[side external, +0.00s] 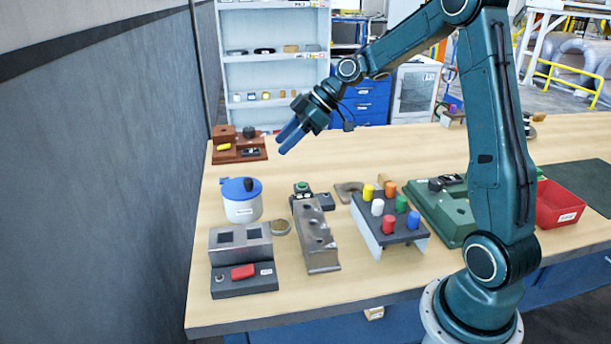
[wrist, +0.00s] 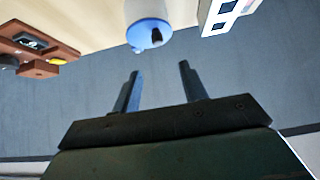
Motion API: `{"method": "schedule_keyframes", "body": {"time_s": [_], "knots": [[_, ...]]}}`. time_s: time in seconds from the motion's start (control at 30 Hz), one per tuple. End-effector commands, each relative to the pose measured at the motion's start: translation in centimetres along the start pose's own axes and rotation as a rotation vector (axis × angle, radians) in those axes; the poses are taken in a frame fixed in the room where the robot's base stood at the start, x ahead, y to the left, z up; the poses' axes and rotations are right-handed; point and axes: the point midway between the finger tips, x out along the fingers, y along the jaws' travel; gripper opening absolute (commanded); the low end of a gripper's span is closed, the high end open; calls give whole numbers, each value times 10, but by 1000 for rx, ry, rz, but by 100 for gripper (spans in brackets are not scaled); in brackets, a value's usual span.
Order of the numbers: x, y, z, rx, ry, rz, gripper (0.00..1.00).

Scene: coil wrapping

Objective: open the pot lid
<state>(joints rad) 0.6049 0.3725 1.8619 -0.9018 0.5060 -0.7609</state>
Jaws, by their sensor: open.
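The pot (side external: 242,209) is white with a label and stands at the left of the table. Its blue lid (side external: 236,188) has a dark knob (side external: 249,184) and lies on top of the pot. In the wrist view the pot (wrist: 146,12), the blue lid (wrist: 147,33) and the dark knob (wrist: 156,36) show at the top centre, beyond the fingertips. My gripper (side external: 285,139) is open and empty, up in the air above and to the right of the pot, apart from it. Its two blue fingers (wrist: 159,68) show spread in the wrist view.
A brown block fixture (side external: 239,150) stands behind the pot. A grey two-slot block (side external: 240,240) stands in front, with a long metal block (side external: 316,236) to the right. Farther right are a rack of coloured pegs (side external: 390,222) and a red bin (side external: 557,204). A grey wall (side external: 110,200) runs along the left.

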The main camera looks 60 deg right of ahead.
Motion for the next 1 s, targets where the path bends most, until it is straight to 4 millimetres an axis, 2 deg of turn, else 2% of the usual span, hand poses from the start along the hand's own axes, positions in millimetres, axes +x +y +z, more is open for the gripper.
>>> {"method": "schedule_keyframes", "body": {"time_s": [0.37,0.53,0.67,1.0], "knots": [[3,5,2,-8,14,-4,43],[12,4,2,-7,13,-6,43],[25,4,2,-8,13,-7,43],[75,3,1,-7,12,-8,43]]}}
